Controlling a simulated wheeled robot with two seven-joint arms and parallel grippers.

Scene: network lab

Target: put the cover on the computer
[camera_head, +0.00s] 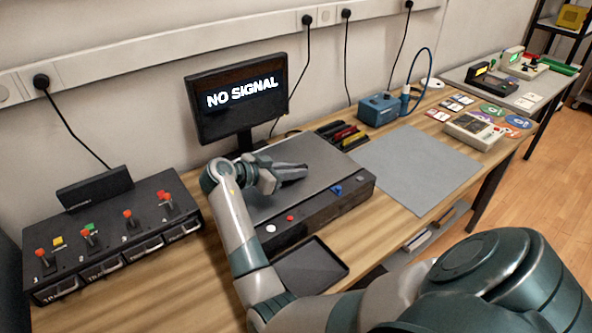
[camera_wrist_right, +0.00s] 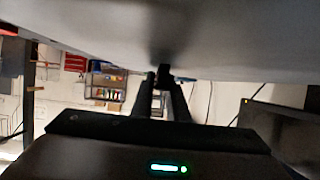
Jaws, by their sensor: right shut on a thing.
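The computer (camera_head: 318,213) is a low black case on the wooden bench below the monitor, with white, red and blue buttons on its front. Its grey cover (camera_head: 325,165) lies over the top of the case; I cannot tell whether it sits fully down. My right gripper (camera_head: 300,173) reaches low across the cover from the left, shut on it. In the right wrist view, the fingertips (camera_wrist_right: 163,82) meet at a small dark part against the broad grey surface of the cover (camera_wrist_right: 90,28). The fingers partly hide the grip point. My left gripper is out of view.
A monitor (camera_head: 238,98) reading NO SIGNAL stands behind the computer. A black switch box (camera_head: 115,240) is at the left, a dark tray (camera_head: 310,268) in front. A grey mat (camera_head: 415,165) at the right is bare.

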